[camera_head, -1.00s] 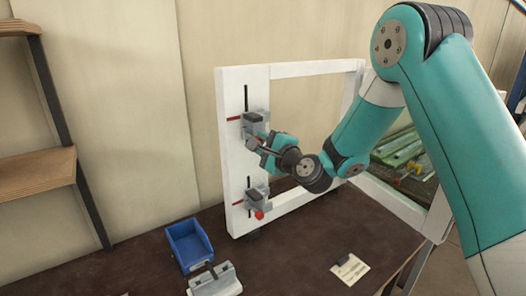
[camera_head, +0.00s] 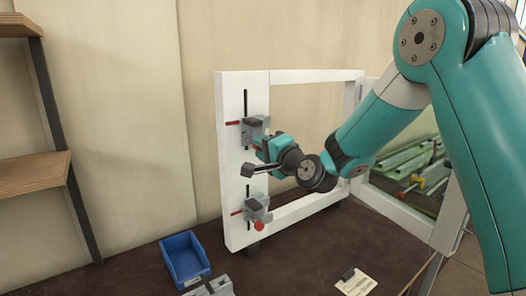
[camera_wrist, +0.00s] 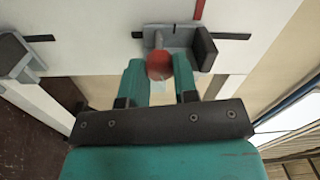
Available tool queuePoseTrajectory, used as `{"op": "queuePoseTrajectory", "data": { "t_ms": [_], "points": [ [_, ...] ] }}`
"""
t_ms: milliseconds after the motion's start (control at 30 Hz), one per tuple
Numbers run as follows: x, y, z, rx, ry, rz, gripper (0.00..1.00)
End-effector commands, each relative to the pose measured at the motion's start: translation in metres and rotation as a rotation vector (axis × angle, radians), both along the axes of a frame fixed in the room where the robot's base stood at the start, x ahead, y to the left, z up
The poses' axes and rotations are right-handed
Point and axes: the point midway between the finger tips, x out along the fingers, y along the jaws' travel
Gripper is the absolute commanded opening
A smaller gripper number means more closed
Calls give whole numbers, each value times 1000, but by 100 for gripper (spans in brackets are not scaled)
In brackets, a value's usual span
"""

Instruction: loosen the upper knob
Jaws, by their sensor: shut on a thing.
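The upper clamp (camera_head: 255,128) is a grey block on the left post of the white frame (camera_head: 233,180). Its red upper knob (camera_wrist: 159,65) sits between the two fingertips in the wrist view; only a sliver of it shows in the head view. My gripper (camera_wrist: 159,74) is shut on this knob, with a teal finger on each side. In the head view my gripper (camera_head: 262,149) reaches in from the right, just below the upper clamp. The lower clamp (camera_head: 257,207) is on the same post, with its red knob (camera_head: 259,226) in plain view.
A blue bin (camera_head: 185,259) stands on the dark bench (camera_head: 290,262), with a grey clamp part (camera_head: 210,288) in front of it. A pale card (camera_head: 355,282) lies at right. Wooden shelves (camera_head: 30,172) are at left. The frame's middle is open.

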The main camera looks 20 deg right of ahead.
Motion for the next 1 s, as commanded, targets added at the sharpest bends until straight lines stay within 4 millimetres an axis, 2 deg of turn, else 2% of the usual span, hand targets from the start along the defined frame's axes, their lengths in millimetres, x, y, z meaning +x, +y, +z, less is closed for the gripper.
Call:
{"op": "queuePoseTrajectory", "data": {
  "t_ms": [367, 400, 500, 833, 1000],
  "points": [
    [0, 0, 1, -2, -2, 0, 4],
    [0, 0, 1, -2, -2, 0, 35],
    [0, 0, 1, -2, -2, 0, 54],
    [-3, -2, -1, -1, -2, -1, 54],
    [-25, -10, -5, 0, -3, -3, 54]
  ]
}}
